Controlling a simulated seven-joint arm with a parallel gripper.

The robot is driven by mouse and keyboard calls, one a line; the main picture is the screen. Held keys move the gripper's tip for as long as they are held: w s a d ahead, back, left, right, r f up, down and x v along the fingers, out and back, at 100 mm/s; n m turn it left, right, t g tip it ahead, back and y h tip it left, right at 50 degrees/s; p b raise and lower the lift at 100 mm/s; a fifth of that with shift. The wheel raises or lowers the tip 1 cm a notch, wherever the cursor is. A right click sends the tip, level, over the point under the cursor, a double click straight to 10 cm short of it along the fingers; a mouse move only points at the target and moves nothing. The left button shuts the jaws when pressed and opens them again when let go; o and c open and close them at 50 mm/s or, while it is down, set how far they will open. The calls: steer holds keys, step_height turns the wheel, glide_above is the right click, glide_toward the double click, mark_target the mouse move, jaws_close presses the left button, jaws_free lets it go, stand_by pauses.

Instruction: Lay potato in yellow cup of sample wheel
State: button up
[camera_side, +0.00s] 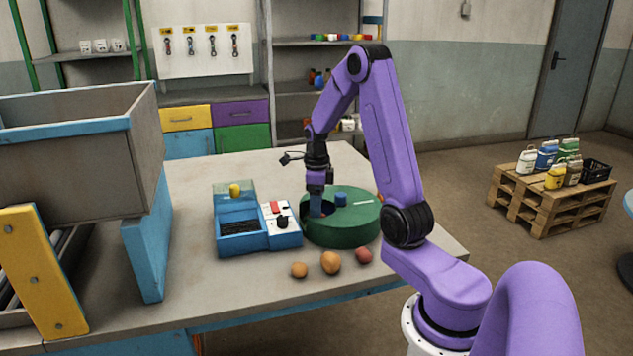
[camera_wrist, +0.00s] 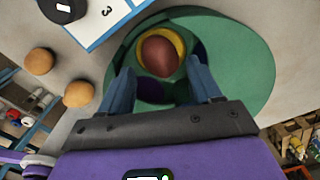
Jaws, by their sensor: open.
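The sample wheel (camera_side: 345,231) is a round green drum on the table; it also shows in the wrist view (camera_wrist: 250,65). In the wrist view a reddish-brown potato (camera_wrist: 159,56) sits within the yellow cup (camera_wrist: 178,37), whose rim shows around it. My gripper (camera_wrist: 160,70) is open, with one blue finger on either side near the potato and visible gaps between. In the side view my gripper (camera_side: 316,211) points down at the left part of the wheel; the potato in the cup is hidden there.
Loose potatoes lie in front of the wheel: a small orange one (camera_side: 299,270), a larger one (camera_side: 331,262) and a reddish one (camera_side: 364,255). A blue box with controls (camera_side: 283,232) stands left of the wheel. A grey bin (camera_side: 75,165) is at the far left.

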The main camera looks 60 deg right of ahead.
step_height(320, 180, up, 8)
steer(key=s+a+r+n, duration=0.1)
steer(key=s+a+n, duration=0.2)
steer(key=a+n, duration=1.75)
steer(key=s+a+n, duration=0.5)
steer(key=s+n, duration=0.5)
steer(key=n, duration=0.1)
steer(key=s+a+f+n, duration=0.1)
steer(key=s+a+n, duration=0.3)
steer(key=s+n, duration=0.6)
steer(key=shift+a+n, duration=0.35)
steer(key=shift+n, duration=0.9)
